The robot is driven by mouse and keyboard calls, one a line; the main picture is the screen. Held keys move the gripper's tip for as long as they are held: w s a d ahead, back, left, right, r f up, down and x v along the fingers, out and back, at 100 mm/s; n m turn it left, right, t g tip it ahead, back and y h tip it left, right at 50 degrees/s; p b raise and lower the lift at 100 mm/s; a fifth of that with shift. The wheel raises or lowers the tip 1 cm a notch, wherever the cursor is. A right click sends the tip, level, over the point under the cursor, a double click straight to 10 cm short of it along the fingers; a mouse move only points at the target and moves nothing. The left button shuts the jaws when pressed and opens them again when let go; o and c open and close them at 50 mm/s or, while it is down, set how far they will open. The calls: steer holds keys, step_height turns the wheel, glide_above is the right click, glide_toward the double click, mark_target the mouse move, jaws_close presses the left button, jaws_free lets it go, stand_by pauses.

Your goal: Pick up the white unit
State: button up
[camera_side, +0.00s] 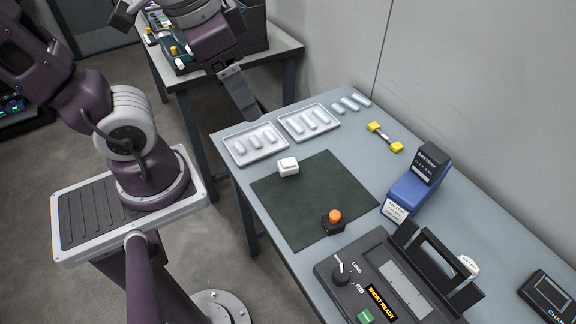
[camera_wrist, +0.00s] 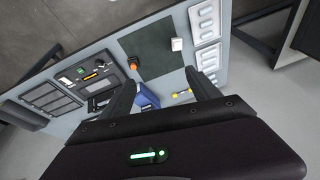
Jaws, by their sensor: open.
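The white unit (camera_side: 288,166) is a small white block. It sits at the far-left edge of the dark green mat, just in front of a tray. In the wrist view the white unit (camera_wrist: 176,44) shows beyond the fingers, near the mat's right edge. My gripper (camera_side: 252,110) is raised at the back left of the table, apart from the unit. In the wrist view my gripper (camera_wrist: 160,76) has its two dark fingers spread, with nothing held between them.
Two trays (camera_side: 231,152) of pale capsules stand behind the mat (camera_side: 315,205). An orange-topped black device (camera_side: 333,221) stands on the mat's front edge. A blue device (camera_side: 405,190), a yellow-ended bar (camera_side: 385,137) and the dark splicer (camera_side: 390,285) stand to the right and front.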

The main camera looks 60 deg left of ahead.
mark_target(289, 163)
steer(key=w+f+m+y, duration=0.4)
steer(key=f+m, duration=0.2)
steer(key=f, duration=0.3)
steer(key=w+a+f+m+y, duration=0.1)
steer(key=w+f+m+y, duration=0.3)
steer(key=f, duration=0.6)
steer(key=w+f+m+g+y, duration=0.1)
steer(key=w+f+m+y, duration=0.3)
steer(key=f+m, duration=0.4)
steer(key=shift+a+f+m, duration=0.15)
steer(key=shift+a+f, duration=0.05)
steer(key=shift+f, duration=0.3)
steer(key=shift+a+f+m, duration=0.15)
steer(key=shift+a+f, duration=0.05)
steer(key=shift+f, duration=0.3)
steer(key=shift+m, duration=0.3)
steer(key=x, duration=0.7)
steer(key=shift+w+a+f, duration=0.1)
steer(key=shift+a+f, duration=0.05)
steer(key=shift+f, duration=0.2)
steer(key=shift+y, duration=0.3)
steer(key=c, duration=1.4)
